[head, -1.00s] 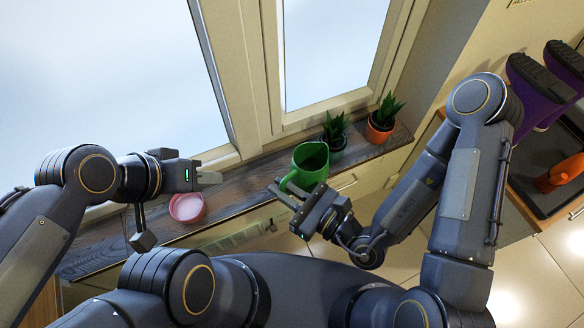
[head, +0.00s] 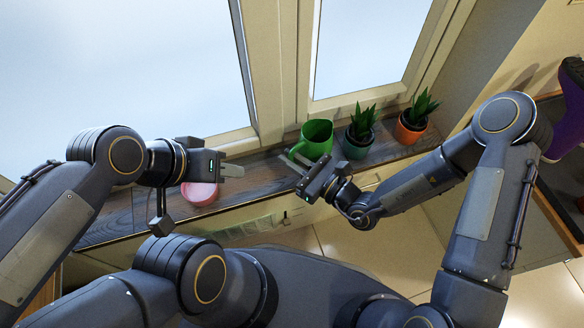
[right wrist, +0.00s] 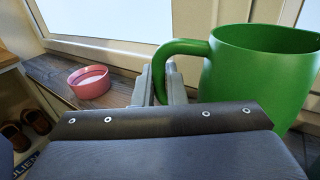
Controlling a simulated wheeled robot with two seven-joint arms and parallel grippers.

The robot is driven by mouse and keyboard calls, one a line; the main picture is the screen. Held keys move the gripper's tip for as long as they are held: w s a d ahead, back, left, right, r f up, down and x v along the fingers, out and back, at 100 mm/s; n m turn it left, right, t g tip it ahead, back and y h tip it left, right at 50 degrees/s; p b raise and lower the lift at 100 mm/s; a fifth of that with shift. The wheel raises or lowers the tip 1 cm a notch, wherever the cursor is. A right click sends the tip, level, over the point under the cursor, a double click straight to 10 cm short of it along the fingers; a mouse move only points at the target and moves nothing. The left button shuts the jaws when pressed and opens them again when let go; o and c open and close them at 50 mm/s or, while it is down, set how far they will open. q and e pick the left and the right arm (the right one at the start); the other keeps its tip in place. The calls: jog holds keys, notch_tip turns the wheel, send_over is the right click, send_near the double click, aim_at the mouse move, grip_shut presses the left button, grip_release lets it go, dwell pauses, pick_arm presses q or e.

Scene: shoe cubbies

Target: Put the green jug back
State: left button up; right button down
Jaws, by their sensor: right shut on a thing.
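The green jug (head: 317,137) is upright at the windowsill (head: 262,178), left of the potted plants, with its handle toward my right gripper. I cannot tell whether its base touches the sill. My right gripper (head: 299,165) is shut on the jug's handle. In the right wrist view the jug (right wrist: 262,70) fills the right side, its handle (right wrist: 172,48) at the fingertips (right wrist: 163,85), its base hidden. My left gripper (head: 238,164) hangs over the sill near the pink bowl, away from the jug. Its finger gap is unclear.
A pink bowl (head: 200,193) sits on the sill at the left; it also shows in the right wrist view (right wrist: 88,82). The window frame (head: 279,120) rises behind. Sill between bowl and jug is clear.

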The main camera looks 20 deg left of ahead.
jog(key=shift+w+a+f, duration=0.1)
jog(key=shift+w+f, duration=0.2)
jog(key=shift+f, duration=0.1)
jog(key=shift+w+f+b, duration=0.15)
jog(key=shift+f+b, duration=0.35)
jog(key=shift+f, duration=0.4)
jog(key=shift+w+f+b, duration=0.15)
jog(key=shift+f+b, duration=0.35)
jog(key=shift+f, duration=0.35)
jog(key=shift+f, duration=0.2)
jog(key=c, duration=1.5)
grip_release()
